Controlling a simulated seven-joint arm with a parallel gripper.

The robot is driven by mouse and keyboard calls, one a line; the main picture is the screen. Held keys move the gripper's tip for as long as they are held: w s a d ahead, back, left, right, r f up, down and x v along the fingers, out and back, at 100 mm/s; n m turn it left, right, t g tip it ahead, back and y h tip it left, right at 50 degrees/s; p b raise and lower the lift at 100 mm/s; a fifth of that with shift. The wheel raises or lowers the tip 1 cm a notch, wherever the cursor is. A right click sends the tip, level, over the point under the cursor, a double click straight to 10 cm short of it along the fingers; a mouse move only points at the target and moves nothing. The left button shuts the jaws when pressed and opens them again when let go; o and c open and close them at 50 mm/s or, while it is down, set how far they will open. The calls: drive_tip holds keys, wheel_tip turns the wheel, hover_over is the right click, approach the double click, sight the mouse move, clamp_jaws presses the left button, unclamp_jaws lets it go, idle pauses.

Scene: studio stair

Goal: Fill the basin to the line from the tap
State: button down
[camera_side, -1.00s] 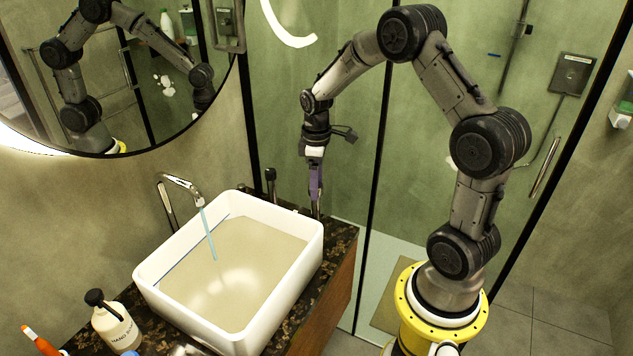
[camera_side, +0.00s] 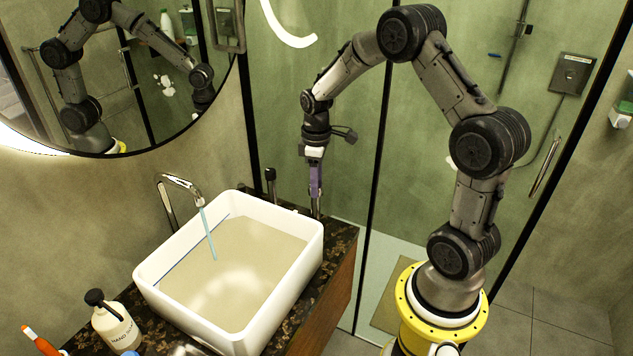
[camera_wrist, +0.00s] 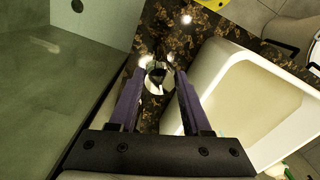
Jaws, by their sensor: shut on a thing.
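The white rectangular basin (camera_side: 296,272) stands on the dark speckled counter. A chrome tap (camera_side: 178,180) arches over its left rim, and a thin bluish stream (camera_side: 208,232) falls from it into the basin. A blue line (camera_side: 186,252) runs along the inner left wall; the pale beige water surface (camera_side: 235,262) lies close to it, and the exact gap is hard to tell. My gripper (camera_side: 316,193) points down behind the basin. In the wrist view, its purple fingers (camera_wrist: 161,70) are shut on a small chrome tap handle (camera_wrist: 157,75) with a round base. The basin also shows there (camera_wrist: 213,82).
A soap bottle (camera_side: 115,328) and an orange toothbrush (camera_side: 40,340) are at the near left of the counter (camera_side: 335,250). A dark upright fitting (camera_side: 271,185) stands behind the basin. A glass shower panel (camera_side: 345,180) is close behind my gripper, and a round mirror (camera_side: 150,85) hangs at left.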

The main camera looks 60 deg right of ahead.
drive_tip(key=shift+m, duration=3.1)
drive_tip(key=shift+r, duration=0.1)
drive_tip(key=shift+c, duration=1.8)
unclamp_jaws()
wheel_tip(320, 180, up, 14)
